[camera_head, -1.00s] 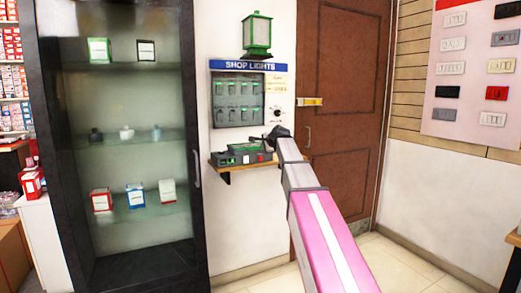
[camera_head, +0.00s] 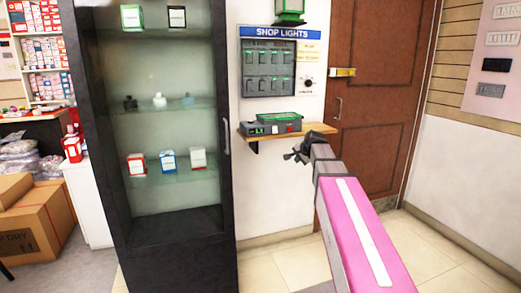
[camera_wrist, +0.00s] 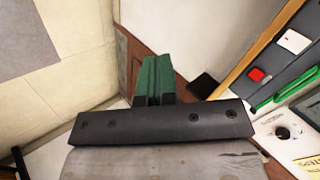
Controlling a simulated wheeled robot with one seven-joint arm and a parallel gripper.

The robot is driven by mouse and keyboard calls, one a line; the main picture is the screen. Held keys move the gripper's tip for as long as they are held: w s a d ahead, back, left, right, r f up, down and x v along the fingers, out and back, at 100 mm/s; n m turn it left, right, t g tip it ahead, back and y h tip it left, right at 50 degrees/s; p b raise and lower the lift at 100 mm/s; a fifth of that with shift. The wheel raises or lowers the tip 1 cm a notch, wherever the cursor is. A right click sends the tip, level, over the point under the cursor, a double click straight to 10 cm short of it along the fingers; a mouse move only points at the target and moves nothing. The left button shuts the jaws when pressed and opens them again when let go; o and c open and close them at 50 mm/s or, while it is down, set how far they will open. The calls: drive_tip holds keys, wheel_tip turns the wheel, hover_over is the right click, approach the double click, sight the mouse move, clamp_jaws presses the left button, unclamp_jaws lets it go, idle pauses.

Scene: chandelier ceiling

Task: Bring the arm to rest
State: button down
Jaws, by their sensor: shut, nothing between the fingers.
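My gripper (camera_head: 297,156) is in front of the right part of the small wooden shelf, below and right of the grey device on it. It stands apart from the device. In the wrist view its two green fingers (camera_wrist: 152,80) are closed together with nothing between them. My pink and grey arm reaches in from the lower right of the head view.
The grey device (camera_head: 272,124) with a red button sits on the wooden shelf (camera_head: 318,128). The "SHOP LIGHTS" board (camera_head: 268,68) hangs above it, beside a dial (camera_head: 308,83). A glass cabinet (camera_head: 218,240) stands left, a brown door (camera_head: 375,130) right. Floor shows below.

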drive_tip(key=s+f+n+g+h, duration=0.3)
drive_tip(key=s+f+n+g, duration=0.5)
drive_tip(key=s+f, duration=2.1)
drive_tip(key=shift+s+d+f+n, duration=0.25)
drive_tip(key=shift+f+n, duration=0.3)
drive_tip(key=shift+n, duration=0.45)
